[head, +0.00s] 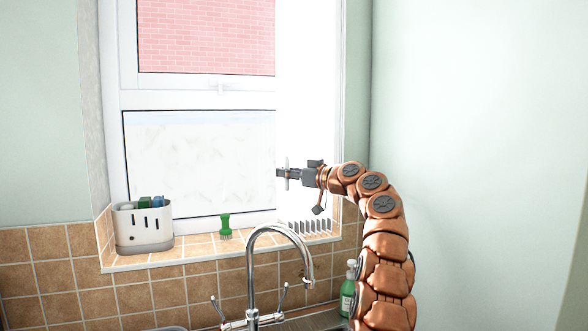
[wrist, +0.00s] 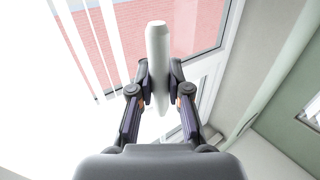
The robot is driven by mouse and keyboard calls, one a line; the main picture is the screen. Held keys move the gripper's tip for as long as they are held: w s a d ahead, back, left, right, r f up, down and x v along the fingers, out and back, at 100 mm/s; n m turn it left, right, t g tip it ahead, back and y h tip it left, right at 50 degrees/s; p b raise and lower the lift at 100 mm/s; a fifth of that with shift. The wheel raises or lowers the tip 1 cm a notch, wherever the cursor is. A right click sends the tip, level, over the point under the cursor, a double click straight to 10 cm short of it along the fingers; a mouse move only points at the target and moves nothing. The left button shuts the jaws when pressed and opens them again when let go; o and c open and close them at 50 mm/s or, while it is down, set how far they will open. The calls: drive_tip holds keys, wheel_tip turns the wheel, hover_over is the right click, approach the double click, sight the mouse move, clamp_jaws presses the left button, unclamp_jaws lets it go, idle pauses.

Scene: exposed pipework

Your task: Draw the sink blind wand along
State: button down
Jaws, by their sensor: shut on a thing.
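The blind wand (wrist: 157,45) is a white, rounded rod standing between my fingers in the wrist view. My gripper (wrist: 159,84) is shut on it, one dark finger pad on each side. In the head view my gripper (head: 285,173) is at the right part of the window, and only a short, thin bit of the wand shows there. The blind (head: 308,95) is a bright white vertical band at the window's right side. White vertical slats (wrist: 82,45) show at the left in the wrist view.
A chrome tap (head: 268,232) stands below my gripper. On the tiled sill are a white caddy (head: 145,232), a green brush (head: 225,227) and a grey rack (head: 308,227). A green bottle (head: 347,289) stands beside my arm. The window's left part is uncovered.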

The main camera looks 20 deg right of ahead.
drive_tip(key=shift+d, duration=0.2)
drive_tip(key=c, duration=1.1)
unclamp_jaws()
drive_tip(key=v, duration=1.2)
